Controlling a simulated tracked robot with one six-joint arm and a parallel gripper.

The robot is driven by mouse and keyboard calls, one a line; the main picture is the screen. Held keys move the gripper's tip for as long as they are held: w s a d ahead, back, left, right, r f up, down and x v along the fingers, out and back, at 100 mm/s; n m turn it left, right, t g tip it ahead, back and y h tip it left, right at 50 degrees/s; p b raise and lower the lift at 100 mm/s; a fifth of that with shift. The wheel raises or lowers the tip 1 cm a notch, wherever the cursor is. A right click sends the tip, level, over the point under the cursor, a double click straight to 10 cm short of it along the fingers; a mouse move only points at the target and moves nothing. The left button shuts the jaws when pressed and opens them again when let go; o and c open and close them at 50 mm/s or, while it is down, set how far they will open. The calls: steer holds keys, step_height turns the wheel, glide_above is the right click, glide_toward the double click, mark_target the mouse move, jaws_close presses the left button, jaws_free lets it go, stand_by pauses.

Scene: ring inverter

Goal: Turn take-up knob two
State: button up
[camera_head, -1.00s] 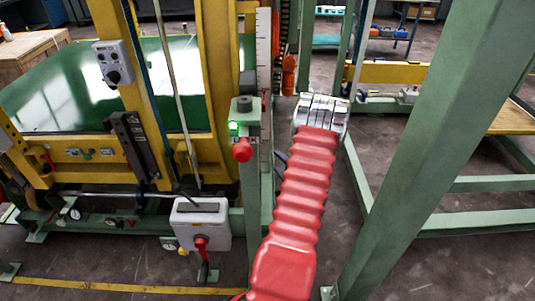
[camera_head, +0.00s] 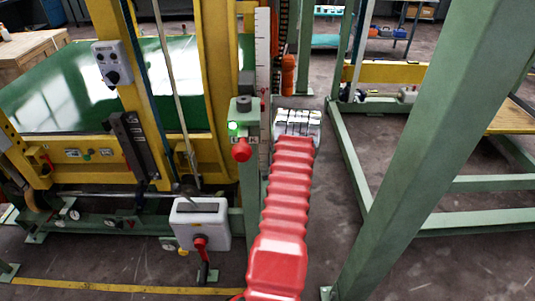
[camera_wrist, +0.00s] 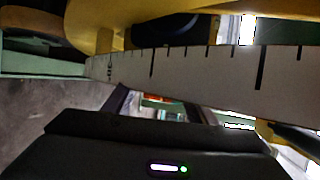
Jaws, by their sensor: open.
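My gripper is at the far end of my red-sleeved arm, just right of the green post with the white scale; its metal end (camera_head: 298,122) shows, but its fingertips are hard to make out. A red knob (camera_head: 242,150) sticks out of the post's front, beside a lit green lamp (camera_head: 234,128). My gripper is right of this knob and apart from it. No label tells which knob is take-up knob two. In the wrist view the white scale (camera_wrist: 190,78) crosses close in front, above a dark housing, and no knob is clear.
A grey box with a red handle (camera_head: 200,243) stands low left of the post. A grey control box (camera_head: 112,64) hangs on the yellow frame. A thick green beam (camera_head: 430,150) slants on the right. Open floor (camera_head: 345,230) lies between my arm and that beam.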

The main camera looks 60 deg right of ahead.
steer(key=c, duration=1)
steer(key=shift+c, duration=0.2)
steer(key=shift+a+f+g+y, duration=0.1)
steer(key=shift+g+y, duration=0.2)
steer(key=shift+y, duration=0.2)
steer(key=o, duration=1)
steer(key=shift+o, duration=0.2)
steer(key=shift+s, duration=0.1)
steer(key=v, duration=1.3)
steer(key=shift+s+a, duration=0.2)
